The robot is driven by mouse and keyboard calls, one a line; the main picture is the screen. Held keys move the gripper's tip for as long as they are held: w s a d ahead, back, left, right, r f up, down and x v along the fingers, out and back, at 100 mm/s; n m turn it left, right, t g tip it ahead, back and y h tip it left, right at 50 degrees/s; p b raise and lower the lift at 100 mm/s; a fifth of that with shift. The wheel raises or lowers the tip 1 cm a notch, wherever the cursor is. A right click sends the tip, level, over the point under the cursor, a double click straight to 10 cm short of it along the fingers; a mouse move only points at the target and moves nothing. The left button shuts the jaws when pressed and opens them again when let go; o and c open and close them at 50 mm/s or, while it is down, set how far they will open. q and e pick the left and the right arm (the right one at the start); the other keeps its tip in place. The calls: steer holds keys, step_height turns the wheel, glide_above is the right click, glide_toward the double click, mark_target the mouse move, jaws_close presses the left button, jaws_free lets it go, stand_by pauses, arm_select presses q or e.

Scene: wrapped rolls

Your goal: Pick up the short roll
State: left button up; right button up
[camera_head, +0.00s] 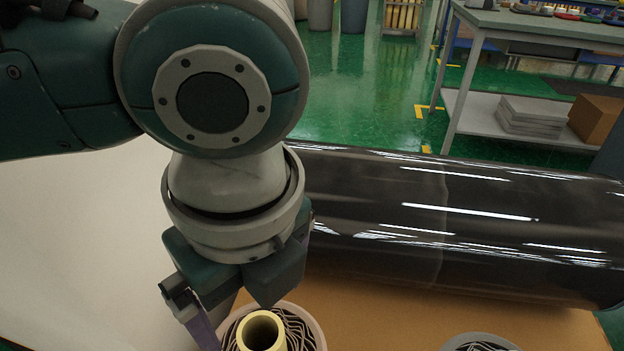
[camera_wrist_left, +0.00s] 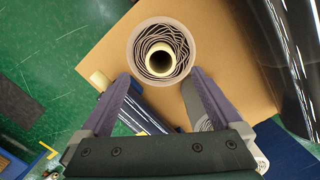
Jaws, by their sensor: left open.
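In the left wrist view this roll (camera_wrist_left: 136,52) is seen end-on at top centre. I cannot tell for certain whether it is the short roll. My left gripper (camera_head: 238,312) is above and beside it, open and empty. In the left wrist view the gripper's purple fingers (camera_wrist_left: 160,84) are spread, with their tips near the roll's lower sides; contact cannot be told. My right gripper is out of view.
A large black glossy wrapped roll (camera_head: 460,225) lies across the brown surface (camera_head: 400,310). Another grey-rimmed roll (camera_head: 480,339) is at the bottom right. A blue-wrapped roll (camera_wrist_left: 155,112) shows between my fingers. A workbench (camera_head: 550,30) stands behind on green floor.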

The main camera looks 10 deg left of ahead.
arm_select(q)
step_height(320, 180, down, 4)
steer(key=b, duration=0.3)
glide_above(262, 338)
steer(key=s+d, duration=0.1)
steer(key=s, duration=0.1)
step_height(262, 338, down, 4)
steer(key=shift+d+f, duration=0.1)
steer(key=shift+f, duration=0.65)
steer(key=shift+w, duration=0.1)
steer(key=shift+c, duration=0.5)
jaws_close()
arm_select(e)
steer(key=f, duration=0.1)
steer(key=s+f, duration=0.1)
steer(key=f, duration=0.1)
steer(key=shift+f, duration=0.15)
